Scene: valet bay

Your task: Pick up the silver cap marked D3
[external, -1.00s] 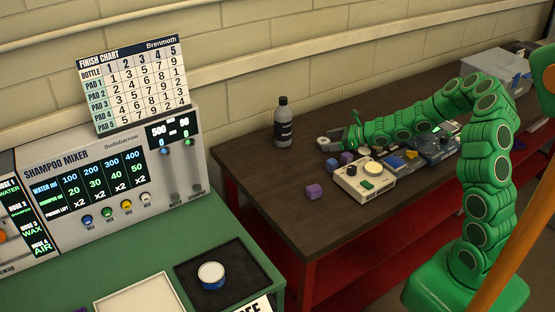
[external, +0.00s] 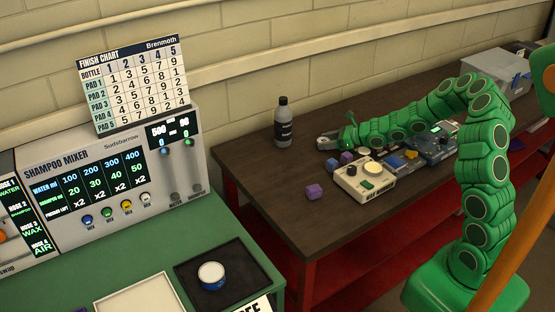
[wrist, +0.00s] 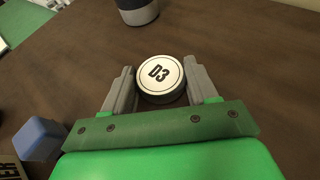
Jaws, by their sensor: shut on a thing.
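The silver cap marked D3 (wrist: 160,76) is a round, pale-topped cap with a dark side, seen in the wrist view between the two grey fingers of my gripper (wrist: 155,85). The fingers stand on either side of it and are shut on it. The cap is at or close to the dark wooden bench top (wrist: 245,50); I cannot tell if it is lifted. In the external view my gripper (external: 328,142) is low over the bench, to the right of the dark bottle, and the cap is too small to make out clearly.
A dark bottle (external: 283,122) stands to the left of my gripper. A cream device (external: 364,182) and a blue-grey device (external: 432,148) sit on the bench. The bench's left end is clear.

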